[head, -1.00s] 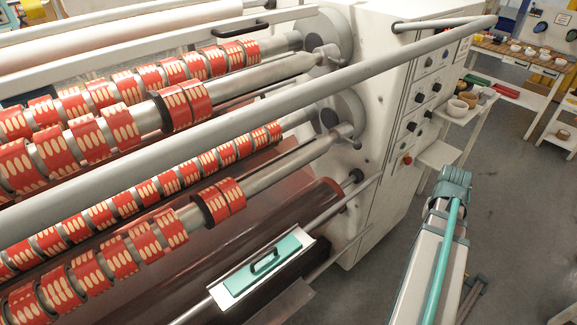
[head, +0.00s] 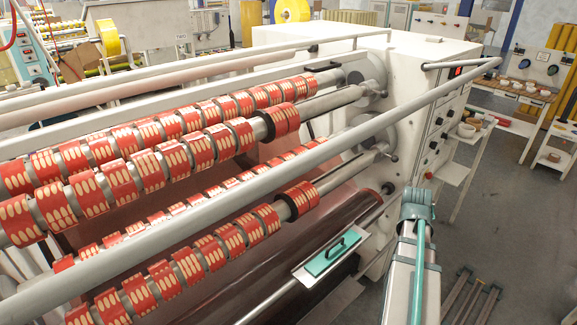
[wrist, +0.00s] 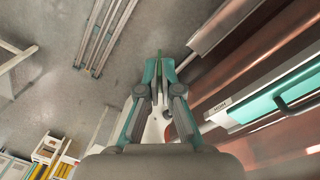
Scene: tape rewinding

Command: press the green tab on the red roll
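Red rolls with cream oval prints sit in rows on the machine's long bars in the head view, with an upper row (head: 150,168) and a lower row (head: 232,238). I cannot make out a green tab on any roll. Two wider red rolls, an upper one (head: 282,119) and a lower one (head: 301,196), stand at the right of the bars. My gripper (wrist: 159,65) shows in the wrist view with its fingertips close together over grey floor, touching no roll. Whether a small gap remains between them is unclear. The head view shows my arm but not the gripper.
A long grey rail (head: 250,172) crosses in front of the rolls. A green plate with a black handle (head: 325,255) lies below them; it also shows in the wrist view (wrist: 255,107). A white machine cabinet (head: 420,120) stands behind. Floor at right is mostly open.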

